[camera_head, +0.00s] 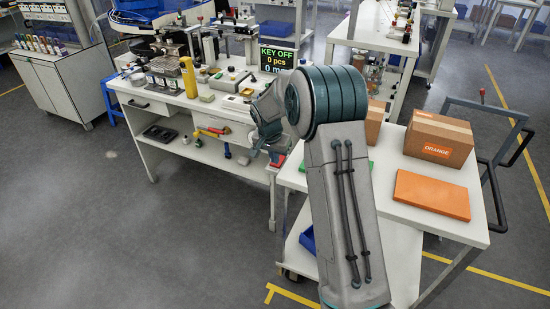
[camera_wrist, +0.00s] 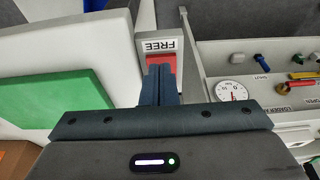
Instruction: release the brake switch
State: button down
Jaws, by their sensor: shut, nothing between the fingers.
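The brake switch is a red part (camera_wrist: 165,62) in a white housing labelled FREE (camera_wrist: 158,46), seen upside down in the wrist view. My gripper (camera_wrist: 160,72) is shut and empty, with its fingertips over the red part. The fingers hide part of the red face, and I cannot tell whether they touch it. In the head view, my gripper (camera_head: 272,158) is low at the right end of the white workbench, beside the white cart. A small red patch (camera_head: 297,164) shows there, partly hidden by my arm.
The white cart (camera_head: 455,224) carries an orange box (camera_head: 432,194), a cardboard box (camera_head: 438,138) and a green item (camera_wrist: 55,110). The white workbench (camera_head: 165,98) holds fixtures and a display (camera_head: 277,59) reading KEY OFF. A dial gauge (camera_wrist: 231,91) and coloured handles (camera_wrist: 292,86) sit on its front.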

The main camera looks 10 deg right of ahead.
jog(key=shift+r, duration=0.4)
jog(key=shift+r+p, duration=0.35)
jog(key=shift+r, duration=0.05)
jog(key=p+v, duration=0.1)
jog(key=v, duration=0.2)
jog(key=shift+w+d+r+p, duration=0.1)
jog(key=shift+w+r+p, duration=0.05)
jog(key=shift+p, duration=0.2)
jog(key=s+a+r+b, duration=0.1)
jog(key=s+r, duration=0.3)
jog(key=r, duration=0.4)
jog(key=shift+a+r, duration=0.4)
jog(key=shift+a, duration=0.5)
